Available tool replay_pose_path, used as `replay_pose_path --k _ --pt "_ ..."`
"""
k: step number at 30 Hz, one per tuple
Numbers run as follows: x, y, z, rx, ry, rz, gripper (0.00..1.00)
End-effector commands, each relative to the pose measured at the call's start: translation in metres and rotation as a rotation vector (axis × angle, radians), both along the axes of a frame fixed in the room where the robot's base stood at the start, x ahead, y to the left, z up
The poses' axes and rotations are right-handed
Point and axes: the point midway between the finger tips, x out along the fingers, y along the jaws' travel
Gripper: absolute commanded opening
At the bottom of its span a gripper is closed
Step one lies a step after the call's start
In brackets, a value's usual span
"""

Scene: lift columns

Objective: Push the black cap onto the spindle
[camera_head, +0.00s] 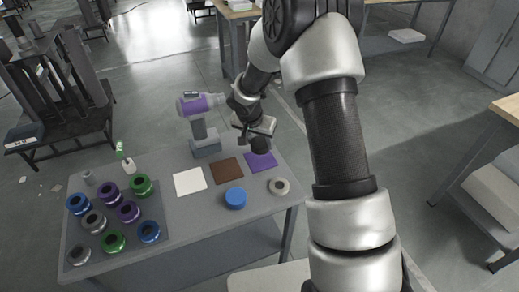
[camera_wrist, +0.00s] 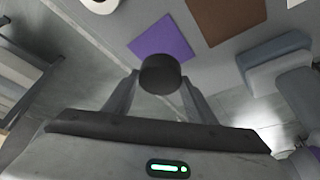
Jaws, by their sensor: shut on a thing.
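The black cap (camera_head: 260,145) is held between the fingers of my gripper (camera_head: 256,138), above the table near the purple square. In the wrist view, the black cap (camera_wrist: 161,74) sits between the two fingertips of my gripper (camera_wrist: 160,80), its round face showing. A purple and grey power tool (camera_head: 193,105) stands upright on its grey base to the left of my gripper. Its front end points toward my arm. The spindle cannot be made out clearly; my wrist is close to that end of the tool. The cap is apart from the tool.
White (camera_head: 190,181), brown (camera_head: 222,171) and purple (camera_head: 261,161) squares lie on the grey table (camera_head: 205,222). Several coloured rings stand on a mat (camera_head: 130,238) at the left. A green-topped bottle (camera_head: 127,163) stands behind them.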

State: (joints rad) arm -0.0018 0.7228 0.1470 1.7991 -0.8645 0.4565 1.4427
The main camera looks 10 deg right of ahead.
Motion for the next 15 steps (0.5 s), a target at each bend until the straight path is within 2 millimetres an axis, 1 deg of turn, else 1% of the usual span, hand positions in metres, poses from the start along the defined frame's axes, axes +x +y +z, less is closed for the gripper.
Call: replay_pose_path --k 1,6,9,15 --pt "0.001 0.000 0.012 0.001 -0.005 -0.001 0.27" --pt "0.001 0.000 0.037 0.000 -0.002 -0.001 0.27" --pt "0.000 0.000 0.049 0.000 -0.002 -0.001 0.27" --pt "0.000 0.000 0.063 0.000 0.000 0.000 0.27"
